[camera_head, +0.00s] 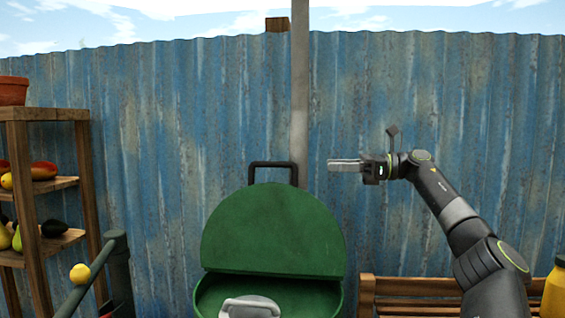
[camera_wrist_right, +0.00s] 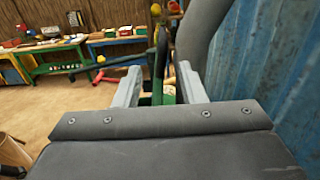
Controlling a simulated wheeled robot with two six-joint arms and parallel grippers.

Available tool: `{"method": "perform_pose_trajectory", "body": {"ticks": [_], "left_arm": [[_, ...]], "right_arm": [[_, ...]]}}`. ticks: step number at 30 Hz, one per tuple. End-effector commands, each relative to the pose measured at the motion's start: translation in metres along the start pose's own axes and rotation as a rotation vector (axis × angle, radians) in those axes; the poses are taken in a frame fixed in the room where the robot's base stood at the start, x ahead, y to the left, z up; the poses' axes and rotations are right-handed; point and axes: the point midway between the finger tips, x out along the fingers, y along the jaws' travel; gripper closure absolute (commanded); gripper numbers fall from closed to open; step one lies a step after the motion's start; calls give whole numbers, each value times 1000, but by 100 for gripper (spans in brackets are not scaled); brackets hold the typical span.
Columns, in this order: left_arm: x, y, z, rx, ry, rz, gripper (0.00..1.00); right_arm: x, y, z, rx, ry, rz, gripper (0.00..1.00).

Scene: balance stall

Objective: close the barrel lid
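The green barrel (camera_head: 208,300) stands at the bottom middle of the head view. Its round green lid (camera_head: 272,230) is open and stands upright at the back, with a black handle (camera_head: 272,165) on its top edge. My right gripper (camera_head: 330,165) is to the right of the handle at about its height, pointing left, with a visible gap to it in the picture. In the right wrist view its two fingers are apart, with a dark upright shape, probably the lid's handle, beyond and between them. My left gripper is not in view.
A blue corrugated fence (camera_head: 430,80) and a grey post (camera_head: 300,90) stand behind. A wooden shelf with fruit (camera_head: 45,115) is at left, near a dark green pole (camera_head: 92,275). A wooden bench (camera_head: 410,290) and a yellow jar (camera_head: 556,290) are at right. A grey metal object (camera_head: 250,307) shows at the barrel mouth.

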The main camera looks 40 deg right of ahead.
Motion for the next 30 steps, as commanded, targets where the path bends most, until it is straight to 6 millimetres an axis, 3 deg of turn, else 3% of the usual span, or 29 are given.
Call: {"method": "perform_pose_trajectory", "body": {"ticks": [9,16,22,30], "left_arm": [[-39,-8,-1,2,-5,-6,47],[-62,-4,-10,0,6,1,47],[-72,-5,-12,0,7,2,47],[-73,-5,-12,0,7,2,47]], "right_arm": [[72,0,5,4,-2,6,63],[115,1,5,3,-4,4,63],[136,0,2,4,-2,2,63],[142,0,0,2,-1,-1,63]]}}
